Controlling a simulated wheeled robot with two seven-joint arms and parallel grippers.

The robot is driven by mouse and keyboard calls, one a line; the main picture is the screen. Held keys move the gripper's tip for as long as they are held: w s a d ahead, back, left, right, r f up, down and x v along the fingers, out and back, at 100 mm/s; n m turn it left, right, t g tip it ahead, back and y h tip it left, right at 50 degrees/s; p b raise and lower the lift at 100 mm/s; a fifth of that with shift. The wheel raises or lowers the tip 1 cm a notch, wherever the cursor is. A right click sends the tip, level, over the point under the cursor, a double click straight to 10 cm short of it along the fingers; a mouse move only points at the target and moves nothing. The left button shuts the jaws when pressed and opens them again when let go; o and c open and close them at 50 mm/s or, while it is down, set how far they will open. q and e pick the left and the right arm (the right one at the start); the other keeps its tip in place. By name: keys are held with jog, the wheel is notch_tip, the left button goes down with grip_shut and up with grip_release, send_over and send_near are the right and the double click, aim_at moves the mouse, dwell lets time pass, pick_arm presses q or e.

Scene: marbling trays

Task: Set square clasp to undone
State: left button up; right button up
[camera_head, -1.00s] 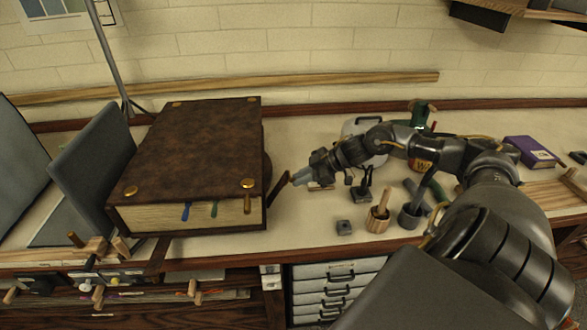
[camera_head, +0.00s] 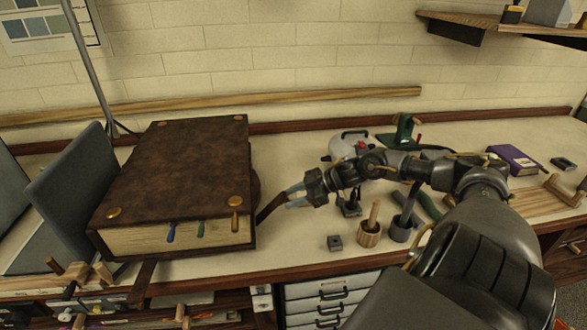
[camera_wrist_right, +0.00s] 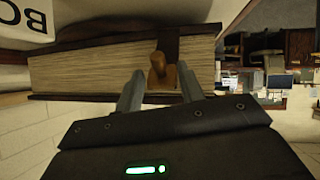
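A thick brown book (camera_head: 175,165) with brass studs lies on the bench at left. A dark strap (camera_head: 270,207) sticks out from its right side towards my right gripper (camera_head: 287,196). In the right wrist view the book's page edge (camera_wrist_right: 95,68) shows, with a dark strap across it and a tan peg-like piece (camera_wrist_right: 157,68). My right gripper (camera_wrist_right: 160,88) has its fingers apart, one on each side of that piece, with gaps visible. I cannot tell which clasp is the square one from its shape. My left gripper is not in view.
A grey upright panel (camera_head: 75,190) stands left of the book. A mortar with a pestle (camera_head: 370,230), a small grey block (camera_head: 335,243) and other tools lie near my right arm. A purple book (camera_head: 513,160) lies farther right. Drawers (camera_head: 320,305) are below the bench edge.

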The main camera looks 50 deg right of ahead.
jog(key=p+v, duration=0.8)
jog(key=v, duration=0.2)
jog(key=shift+s+d+r, duration=0.2)
jog(key=shift+s, duration=0.05)
dwell(0.7)
